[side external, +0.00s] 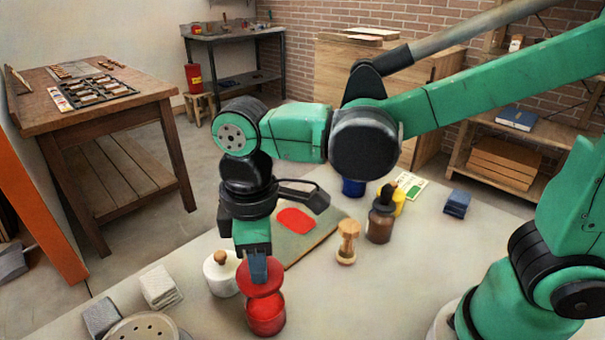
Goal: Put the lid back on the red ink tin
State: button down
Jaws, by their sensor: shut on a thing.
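The red ink tin (267,319) stands on the light worktop near the front, below my gripper, with red showing inside its open top. My gripper (258,270) points down and is shut on the red lid (268,287). The lid is directly above the tin, slightly toward its back left, and looks tilted. I cannot tell whether the lid's lower edge touches the tin's rim. The fingers hide part of the lid.
A white jar with a wooden knob (221,275) stands close left of the tin. Behind is a slab (322,218) with red ink. A small hourglass (347,243) and brown bottle (380,222) stand right. Folded white cloths (160,288) lie left. The worktop right of the tin is clear.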

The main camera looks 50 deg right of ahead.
jog(key=shift+f, duration=2.95)
jog(key=shift+f, duration=0.15)
jog(key=shift+c, duration=0.5)
grip_release()
jog(key=shift+r, duration=3.5)
jog(key=shift+c, duration=0.2)
